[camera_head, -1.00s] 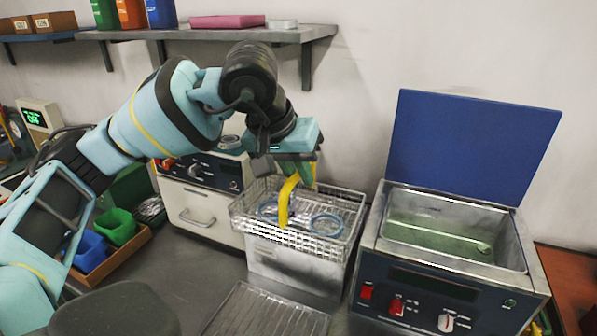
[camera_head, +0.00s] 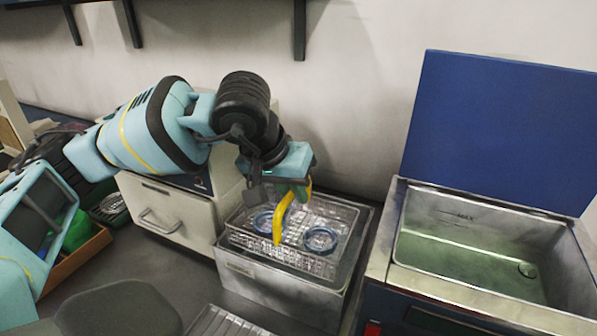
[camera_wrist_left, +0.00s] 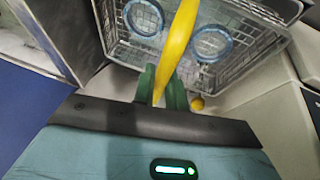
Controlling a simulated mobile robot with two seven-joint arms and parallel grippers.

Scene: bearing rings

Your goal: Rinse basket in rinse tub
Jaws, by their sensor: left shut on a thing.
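The wire basket (camera_head: 290,262) hangs by its yellow handle (camera_head: 280,222) from my left gripper (camera_head: 293,190), whose green fingers are shut on the handle. Two blue-edged rings lie in it, one on the left (camera_head: 263,222) and one on the right (camera_head: 320,240). The basket is at the mouth of the metal rinse tub (camera_head: 275,295); how far it sits inside is unclear. In the left wrist view the handle (camera_wrist_left: 178,42) runs up from between the fingers (camera_wrist_left: 161,90), with the basket (camera_wrist_left: 250,38) beyond. My right gripper is out of view.
A cleaner with a metal basin (camera_head: 480,262) and a raised blue lid (camera_head: 497,130) stands close on the right. A white drawer unit (camera_head: 165,215) stands behind left. A ribbed metal tray (camera_head: 222,322) lies in front of the tub.

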